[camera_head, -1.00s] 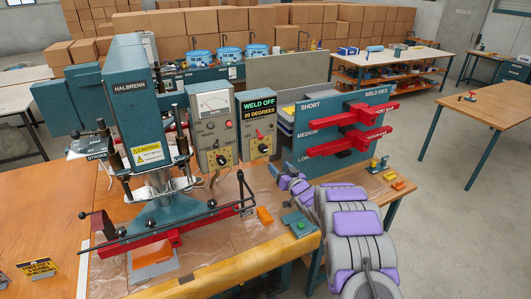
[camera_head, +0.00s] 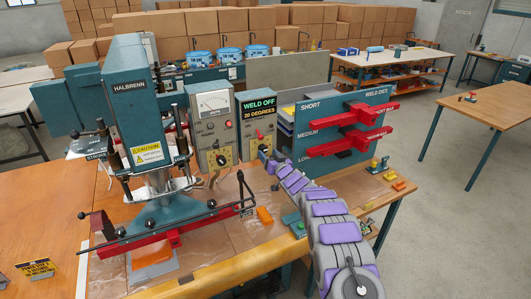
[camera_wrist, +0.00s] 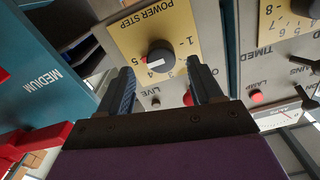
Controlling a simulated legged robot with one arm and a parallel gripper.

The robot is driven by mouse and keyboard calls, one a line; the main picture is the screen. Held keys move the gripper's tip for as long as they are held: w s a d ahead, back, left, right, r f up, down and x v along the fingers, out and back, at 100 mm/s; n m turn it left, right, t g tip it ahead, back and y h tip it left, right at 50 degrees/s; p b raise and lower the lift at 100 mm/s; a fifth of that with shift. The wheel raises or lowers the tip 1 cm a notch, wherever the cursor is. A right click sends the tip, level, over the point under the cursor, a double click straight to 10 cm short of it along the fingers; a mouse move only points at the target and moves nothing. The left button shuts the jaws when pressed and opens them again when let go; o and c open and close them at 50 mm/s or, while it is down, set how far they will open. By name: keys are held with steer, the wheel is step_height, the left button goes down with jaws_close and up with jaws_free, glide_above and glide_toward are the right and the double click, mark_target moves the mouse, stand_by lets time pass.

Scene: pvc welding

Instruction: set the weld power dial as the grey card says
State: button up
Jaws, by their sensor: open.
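The weld power dial (camera_wrist: 160,55), marked POWER STEP, is a black round knob on a yellow numbered plate (camera_wrist: 125,37). A white mark shows on the knob, but I cannot tell which number it points to. My gripper (camera_wrist: 161,72) is open, its two fingers below the knob in the wrist view, one to each side. I cannot tell whether they touch it. In the head view my gripper (camera_head: 267,160) is at the right control box (camera_head: 258,125) and partly covers the dial. That box's display reads WELD OFF, 20 DEGREES. I cannot make out a grey card.
The left control box (camera_head: 213,130) with a gauge stands close beside the right one. The weld die rack (camera_head: 340,130) with red dies is to the right. The teal press (camera_head: 140,110) is at the left. An orange block (camera_head: 264,215) lies on the bench.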

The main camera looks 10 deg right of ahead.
mark_target(265, 150)
steer(key=shift+w+a, duration=0.35)
steer(key=shift+w, duration=0.25)
steer(key=shift+x, duration=1.1)
steer(key=shift+d, duration=0.15)
steer(key=c, duration=1.1)
